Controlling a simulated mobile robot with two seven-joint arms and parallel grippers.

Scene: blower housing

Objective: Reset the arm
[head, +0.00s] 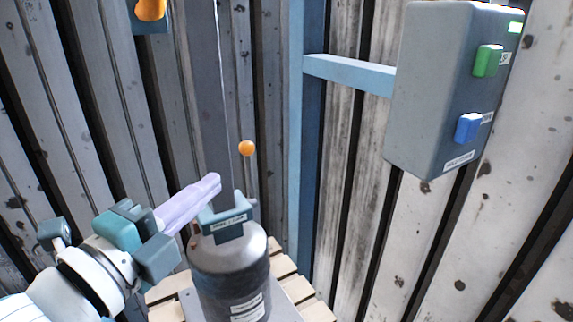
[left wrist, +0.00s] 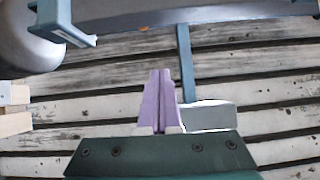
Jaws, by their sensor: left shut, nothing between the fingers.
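My left gripper (head: 214,183) comes in from the lower left in the head view, its pale purple fingers closed together with nothing between them. The closed fingers also show in the left wrist view (left wrist: 159,78). In the head view the fingertips appear just left of and above a teal bracket (head: 228,222) on top of a dark grey cylindrical housing (head: 230,265). I cannot tell whether they touch it. My right gripper is not in view.
A grey control box (head: 432,90) with a green button (head: 488,60) and a blue button (head: 467,127) hangs at right from a blue frame (head: 347,73). A wooden pallet (head: 318,311) lies under the housing. Corrugated metal walls stand behind. Another orange knob (head: 151,9) is at the top left.

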